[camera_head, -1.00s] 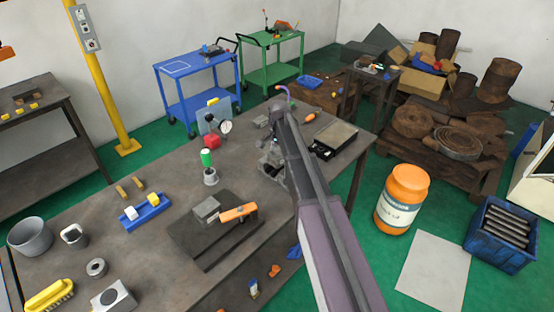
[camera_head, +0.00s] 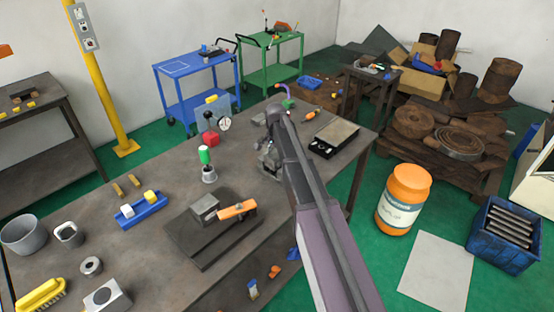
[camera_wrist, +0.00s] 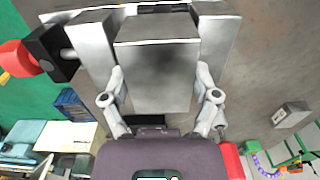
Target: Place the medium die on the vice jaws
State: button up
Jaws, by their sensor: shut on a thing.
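In the wrist view my gripper (camera_wrist: 160,88) is shut on a grey metal block, which I take to be the medium die (camera_wrist: 156,65), with one finger on each side. Pale metal blocks that look like the vice jaws (camera_wrist: 92,45) show beyond and beside the die. Whether the die touches them or is just above cannot be told. In the head view the grey vice (camera_head: 268,158) stands on the bench, partly hidden behind my arm. My gripper and the die cannot be made out clearly there.
On the bench (camera_head: 130,250) are a dark plate with a grey block and orange piece (camera_head: 237,209), a green-topped tool (camera_head: 205,157), a blue holder (camera_head: 140,212), and a black tray (camera_head: 333,138). A red knob (camera_wrist: 15,58) on a black piece sits beside the jaws.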

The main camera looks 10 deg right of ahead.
aim_at(276, 154)
jog(key=shift+f+b, duration=0.4)
jog(key=shift+f, duration=0.1)
dwell(0.3)
jog(key=o, duration=1.2)
jog(key=shift+c, duration=0.2)
jog(key=shift+r, duration=0.15)
notch_tip(276, 154, up, 13)
jog(key=p, duration=1.2)
jog(key=shift+f+p, duration=0.2)
jog(key=shift+p, duration=0.2)
jog(key=shift+s, duration=0.1)
jog(key=s+n, duration=1)
jog(key=s, duration=1.9)
jog(key=shift+d+n, duration=0.2)
jog(key=shift+n, duration=0.2)
jog(key=shift+s, duration=0.1)
